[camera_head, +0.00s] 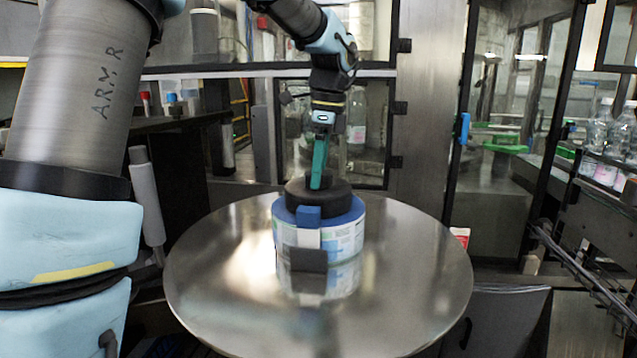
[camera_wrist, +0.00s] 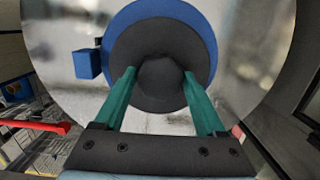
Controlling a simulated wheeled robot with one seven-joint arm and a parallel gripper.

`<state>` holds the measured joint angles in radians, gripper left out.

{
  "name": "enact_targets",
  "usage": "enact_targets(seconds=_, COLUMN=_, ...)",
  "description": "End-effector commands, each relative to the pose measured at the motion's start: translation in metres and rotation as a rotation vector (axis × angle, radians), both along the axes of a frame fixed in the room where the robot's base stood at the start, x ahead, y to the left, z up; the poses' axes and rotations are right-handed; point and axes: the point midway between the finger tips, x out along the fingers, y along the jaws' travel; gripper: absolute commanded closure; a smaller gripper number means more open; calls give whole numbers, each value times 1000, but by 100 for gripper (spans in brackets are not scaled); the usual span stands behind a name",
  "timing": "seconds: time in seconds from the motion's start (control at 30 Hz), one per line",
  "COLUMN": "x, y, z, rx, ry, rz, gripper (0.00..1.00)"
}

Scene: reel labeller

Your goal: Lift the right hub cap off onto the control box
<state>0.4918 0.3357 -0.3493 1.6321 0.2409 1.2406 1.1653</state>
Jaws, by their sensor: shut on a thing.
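The hub cap (camera_head: 319,203) is a black disc with a raised round knob. It is on the blue top of a label reel (camera_head: 345,240) on the round steel table; I cannot tell whether a small gap lies between them. In the wrist view the cap (camera_wrist: 160,25) covers the middle of the blue ring (camera_wrist: 118,28). My gripper (camera_head: 317,184) points down from above, its green fingers on either side of the knob. In the wrist view my gripper (camera_wrist: 160,80) is shut on that knob. I cannot make out the control box with certainty.
The steel turntable (camera_head: 300,325) is bare around the reel. A glazed frame stands behind. Bottles (camera_head: 622,130) stand on a conveyor at the right.

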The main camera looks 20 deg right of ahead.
Motion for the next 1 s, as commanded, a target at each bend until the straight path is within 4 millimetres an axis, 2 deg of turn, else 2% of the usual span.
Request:
enact_targets(seconds=0.17, x=1, y=-1, z=16, rx=-4, ry=-5, rz=0, gripper=94)
enact_targets(seconds=0.4, x=1, y=-1, z=63, rx=-5, ry=-5, rz=0, gripper=94)
enact_targets(seconds=0.6, x=0, y=-1, z=94, rx=-3, ry=-3, rz=0, gripper=94)
enact_targets(seconds=0.8, x=0, y=0, z=114, rx=0, ry=-1, rz=-1, gripper=94)
enact_targets(seconds=1.0, x=0, y=0, z=125, rx=0, ry=-1, rz=0, gripper=94)
